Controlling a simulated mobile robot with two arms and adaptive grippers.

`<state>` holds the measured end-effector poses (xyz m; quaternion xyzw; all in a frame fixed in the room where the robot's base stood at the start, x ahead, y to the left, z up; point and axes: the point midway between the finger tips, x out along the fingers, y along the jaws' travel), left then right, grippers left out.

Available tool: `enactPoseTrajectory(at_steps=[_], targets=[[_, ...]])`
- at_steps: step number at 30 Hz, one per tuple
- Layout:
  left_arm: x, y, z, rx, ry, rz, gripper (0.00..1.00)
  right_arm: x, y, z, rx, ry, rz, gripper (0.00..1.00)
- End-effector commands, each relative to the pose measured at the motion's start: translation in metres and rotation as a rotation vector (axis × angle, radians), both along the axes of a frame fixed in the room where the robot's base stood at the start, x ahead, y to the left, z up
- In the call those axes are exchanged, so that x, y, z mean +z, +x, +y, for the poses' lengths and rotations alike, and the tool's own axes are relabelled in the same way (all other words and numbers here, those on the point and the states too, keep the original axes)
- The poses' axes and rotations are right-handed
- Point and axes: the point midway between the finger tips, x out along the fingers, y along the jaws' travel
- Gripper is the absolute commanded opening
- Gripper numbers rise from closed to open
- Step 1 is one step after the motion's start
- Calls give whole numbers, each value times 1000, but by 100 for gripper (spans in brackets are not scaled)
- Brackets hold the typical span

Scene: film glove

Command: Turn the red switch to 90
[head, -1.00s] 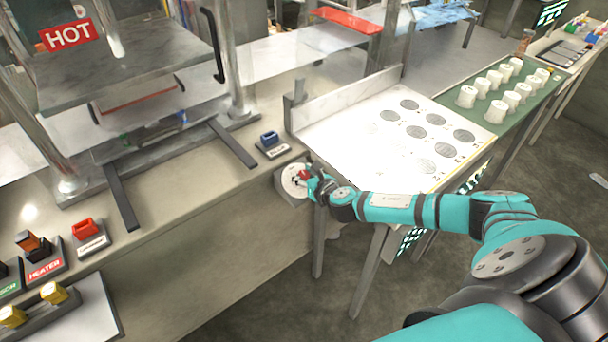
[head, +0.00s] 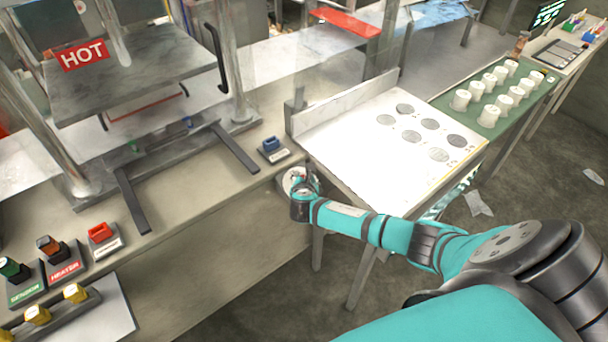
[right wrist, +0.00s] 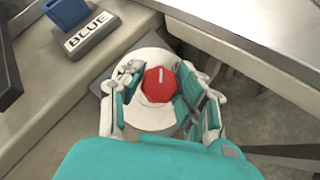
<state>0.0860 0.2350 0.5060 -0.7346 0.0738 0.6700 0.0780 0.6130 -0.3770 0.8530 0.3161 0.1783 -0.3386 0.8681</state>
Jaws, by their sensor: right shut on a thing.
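The red switch (right wrist: 159,85) is a red knob with a short white mark that points up in the right wrist view. It sits in the middle of a round white dial plate (right wrist: 151,115) on the counter's front corner; the plate's scale is too small to read. My right gripper (right wrist: 160,88) is shut on the red switch, one finger on each side of it. In the head view my right gripper (head: 304,182) covers most of the dial, and the knob is hard to make out there. My left gripper is in neither view.
A blue switch (head: 271,144) labelled BLUE stands on the counter close behind the dial. A white table (head: 365,150) with grey discs adjoins at right. The HOT press (head: 130,65) and other switches, including a red one (head: 100,232), are at left.

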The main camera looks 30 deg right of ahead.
Motion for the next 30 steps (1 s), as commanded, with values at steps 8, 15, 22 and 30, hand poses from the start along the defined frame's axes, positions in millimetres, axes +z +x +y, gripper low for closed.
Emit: enactPoseTrajectory(at_steps=[8,15,22,30], targets=[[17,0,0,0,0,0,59,3,1,1,-232,133,10,2],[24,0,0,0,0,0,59,2,0,0,-418,238,19,2],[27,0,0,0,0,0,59,1,0,0,-555,318,24,2],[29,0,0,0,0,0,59,0,0,-1,-650,371,28,2]])
